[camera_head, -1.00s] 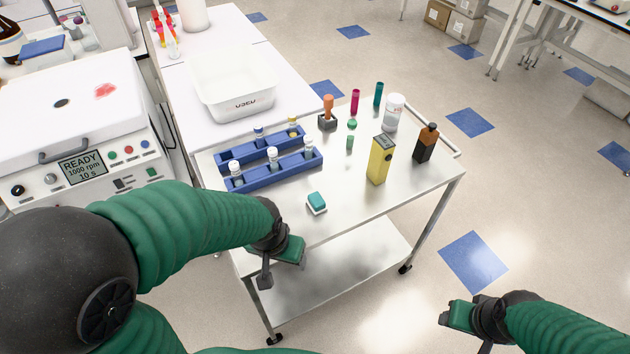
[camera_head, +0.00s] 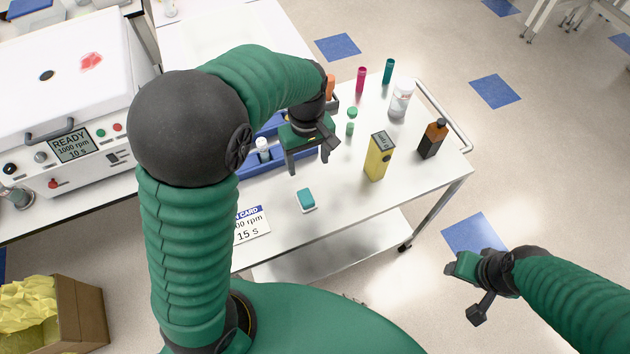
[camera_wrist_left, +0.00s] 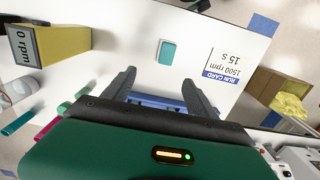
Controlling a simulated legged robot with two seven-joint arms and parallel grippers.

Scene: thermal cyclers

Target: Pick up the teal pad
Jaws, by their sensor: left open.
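The teal pad (camera_head: 306,199), a small block with a white underside, lies on the metal cart top (camera_head: 345,205) near its front edge. It also shows in the left wrist view (camera_wrist_left: 168,52), just beyond the fingertips. My left gripper (camera_head: 308,164) is open and empty, above the cart just behind the pad. In the left wrist view its two fingers (camera_wrist_left: 160,82) are spread apart, with the pad ahead of the space between them. My right gripper (camera_head: 468,290) hangs over the floor, right of the cart; its finger gap is unclear.
A run card (camera_head: 251,225) lies left of the pad. A blue tube rack (camera_head: 262,165) is partly hidden behind my left gripper. A yellow box (camera_head: 380,157), a brown bottle (camera_head: 432,139) and a white jar (camera_head: 401,98) stand to the right. The cart top around the pad is clear.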

